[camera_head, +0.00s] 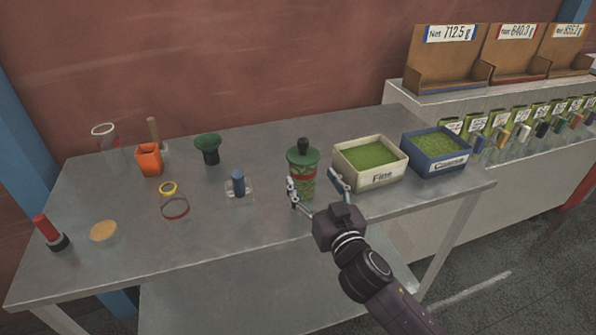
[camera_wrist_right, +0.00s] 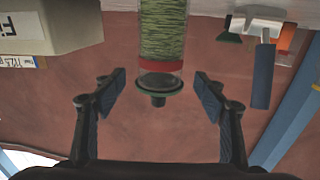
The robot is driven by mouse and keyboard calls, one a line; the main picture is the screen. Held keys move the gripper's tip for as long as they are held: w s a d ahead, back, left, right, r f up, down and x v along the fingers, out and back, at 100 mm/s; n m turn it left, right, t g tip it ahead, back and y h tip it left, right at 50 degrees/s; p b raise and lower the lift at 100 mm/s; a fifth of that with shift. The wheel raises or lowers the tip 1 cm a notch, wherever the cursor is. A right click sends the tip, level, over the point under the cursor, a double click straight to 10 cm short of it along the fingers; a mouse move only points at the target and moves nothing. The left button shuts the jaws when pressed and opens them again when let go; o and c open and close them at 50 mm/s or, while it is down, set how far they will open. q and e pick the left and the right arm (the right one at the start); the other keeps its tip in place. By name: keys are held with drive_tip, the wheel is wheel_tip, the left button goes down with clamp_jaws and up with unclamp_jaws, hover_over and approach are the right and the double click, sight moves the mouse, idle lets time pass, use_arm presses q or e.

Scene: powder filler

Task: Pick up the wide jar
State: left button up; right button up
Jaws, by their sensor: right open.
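A green-filled jar (camera_head: 302,188) with a red band and a dark green knobbed lid stands upright on the metal table, right of centre. It also shows upside down in the right wrist view (camera_wrist_right: 162,38), centred beyond the fingers. My right gripper (camera_head: 314,185) is open in front of the jar, one finger toward its left side and the other off to its right. The jar lines up with the gap between the fingers (camera_wrist_right: 160,80); I see no grip on it. My left gripper is out of view.
A white "Fine" box (camera_head: 387,180) of green powder stands close right of the jar, with a blue box (camera_head: 435,166) beyond. A blue-topped item (camera_head: 238,182) stands left. The front-middle tabletop is clear.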

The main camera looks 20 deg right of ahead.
sight(308, 169)
drive_tip(key=w+p, duration=0.1)
drive_tip(key=w, duration=0.1)
drive_tip(key=w+r+p, duration=0.1)
drive_tip(key=w, duration=0.1)
drive_tip(key=shift+a+r, duration=0.1)
drive_tip(key=shift+r, duration=0.1)
drive_tip(key=shift+w+f, duration=0.2)
drive_tip(key=shift+w, duration=1.35)
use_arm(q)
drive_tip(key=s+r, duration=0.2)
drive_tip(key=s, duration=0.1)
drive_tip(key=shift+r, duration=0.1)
use_arm(e)
drive_tip(key=c, duration=1.2)
